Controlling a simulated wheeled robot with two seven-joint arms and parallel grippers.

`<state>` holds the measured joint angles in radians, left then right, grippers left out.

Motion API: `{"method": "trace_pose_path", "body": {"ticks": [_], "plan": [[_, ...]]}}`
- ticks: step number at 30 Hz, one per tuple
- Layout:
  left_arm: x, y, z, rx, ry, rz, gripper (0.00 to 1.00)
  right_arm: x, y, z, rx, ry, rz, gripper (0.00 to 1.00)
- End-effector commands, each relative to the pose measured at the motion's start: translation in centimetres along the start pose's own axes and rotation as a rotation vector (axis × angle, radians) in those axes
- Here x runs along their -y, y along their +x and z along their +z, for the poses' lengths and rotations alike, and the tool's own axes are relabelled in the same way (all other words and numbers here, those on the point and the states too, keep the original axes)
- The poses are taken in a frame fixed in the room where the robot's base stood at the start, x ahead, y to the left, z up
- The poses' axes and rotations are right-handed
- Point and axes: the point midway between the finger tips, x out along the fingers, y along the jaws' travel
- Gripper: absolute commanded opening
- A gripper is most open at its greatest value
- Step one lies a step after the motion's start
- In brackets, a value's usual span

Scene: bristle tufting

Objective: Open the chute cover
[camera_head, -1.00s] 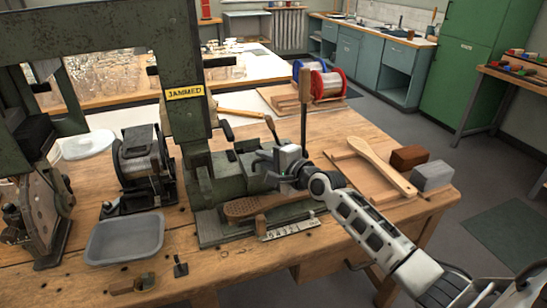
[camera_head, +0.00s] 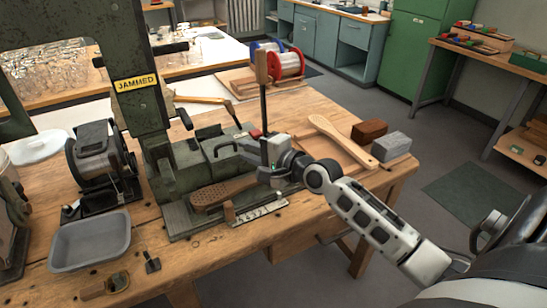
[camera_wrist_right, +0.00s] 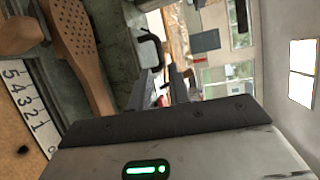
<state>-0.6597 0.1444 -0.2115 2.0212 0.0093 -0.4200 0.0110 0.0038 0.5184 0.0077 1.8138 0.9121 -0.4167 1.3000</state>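The green tufting machine (camera_head: 150,110) carries a yellow JAMMED label (camera_head: 136,82). Its low green housing (camera_head: 195,160) lies to the right of the column, with a small red part (camera_head: 256,134) at its right end. I cannot tell for certain which part is the chute cover. My right gripper (camera_head: 242,146) is at the right end of this housing, pointing left. In the right wrist view its two fingers (camera_wrist_right: 161,84) stand apart, with no object clearly held between them. Contact with the housing cannot be told. My left gripper is out of view.
A brush block with holes (camera_head: 218,194) lies in front of the housing, beside a numbered scale (camera_head: 260,212). An upright wooden-handled rod (camera_head: 262,68) stands by my gripper. A grey tray (camera_head: 90,243) is at the left. A wooden paddle (camera_head: 340,138) and two blocks lie right.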

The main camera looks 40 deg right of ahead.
Motion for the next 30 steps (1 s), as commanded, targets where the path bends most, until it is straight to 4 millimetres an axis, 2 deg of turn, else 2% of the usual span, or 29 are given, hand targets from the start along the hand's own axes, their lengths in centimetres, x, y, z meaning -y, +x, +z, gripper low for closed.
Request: {"method": "trace_pose_path", "body": {"ticks": [1,6,12,17,30], "plan": [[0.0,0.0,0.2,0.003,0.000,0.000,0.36,-0.2,-1.4,0.0,0.000,-0.002,0.003,0.19],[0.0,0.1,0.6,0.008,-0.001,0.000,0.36,-0.2,-5.0,0.0,0.001,-0.001,0.003,0.19],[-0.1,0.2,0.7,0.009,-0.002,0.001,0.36,-0.1,-7.4,0.0,0.000,0.000,0.001,0.19],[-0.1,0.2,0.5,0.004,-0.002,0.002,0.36,0.0,-8.1,0.0,0.001,-0.001,-0.001,0.19],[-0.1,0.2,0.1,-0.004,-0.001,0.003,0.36,0.0,-8.1,0.0,0.000,0.000,-0.001,0.19]]}}
